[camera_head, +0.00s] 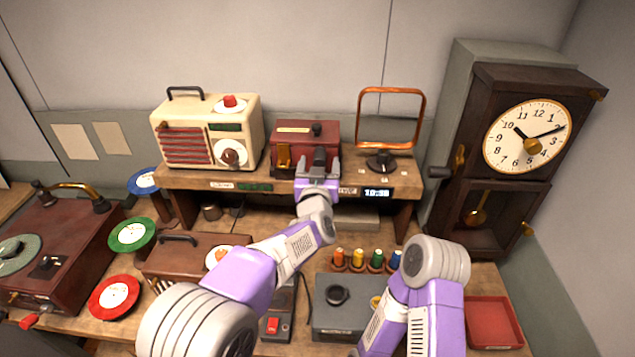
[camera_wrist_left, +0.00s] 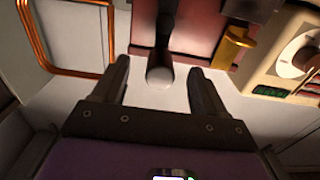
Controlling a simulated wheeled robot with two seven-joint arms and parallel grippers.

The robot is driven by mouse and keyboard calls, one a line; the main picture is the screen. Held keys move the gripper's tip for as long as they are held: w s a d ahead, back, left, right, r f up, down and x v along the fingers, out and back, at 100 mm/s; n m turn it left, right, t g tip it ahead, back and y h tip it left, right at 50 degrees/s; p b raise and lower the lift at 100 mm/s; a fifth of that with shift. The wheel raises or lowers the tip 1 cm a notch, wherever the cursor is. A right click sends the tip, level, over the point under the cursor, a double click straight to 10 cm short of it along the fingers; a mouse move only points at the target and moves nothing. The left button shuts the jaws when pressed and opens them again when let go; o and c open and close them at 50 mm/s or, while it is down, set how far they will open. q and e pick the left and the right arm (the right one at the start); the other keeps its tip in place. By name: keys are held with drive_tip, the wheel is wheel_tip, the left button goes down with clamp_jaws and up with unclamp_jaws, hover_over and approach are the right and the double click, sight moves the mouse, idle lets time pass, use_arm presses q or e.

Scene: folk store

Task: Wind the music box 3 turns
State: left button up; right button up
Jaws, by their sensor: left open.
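The music box is most likely the dark red box (camera_head: 292,130) on the raised shelf, with a brass piece (camera_head: 283,157) on its front left and a small dark knob (camera_head: 317,129) on top. My left gripper (camera_head: 319,160) is in front of the box, its fingers open. In the left wrist view, where the scene is upside down, a round grey-ended key (camera_wrist_left: 160,75) on a dark shaft lies between the open fingers, with a visible gap on each side. The brass piece (camera_wrist_left: 232,47) is to the right there. My right gripper is out of the frame; only its arm shows.
A cream radio (camera_head: 208,135) stands left of the box, and a copper-framed mirror (camera_head: 391,118) right of it. A pendulum clock (camera_head: 490,150) is at the right. Colored spools (camera_head: 358,259), a grey box (camera_head: 336,318) and a red tray (camera_head: 492,322) occupy the lower counter.

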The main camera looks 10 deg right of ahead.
use_arm(q)
drive_tip(key=shift+b+v, duration=0.5)
drive_tip(key=shift+v, duration=2.7)
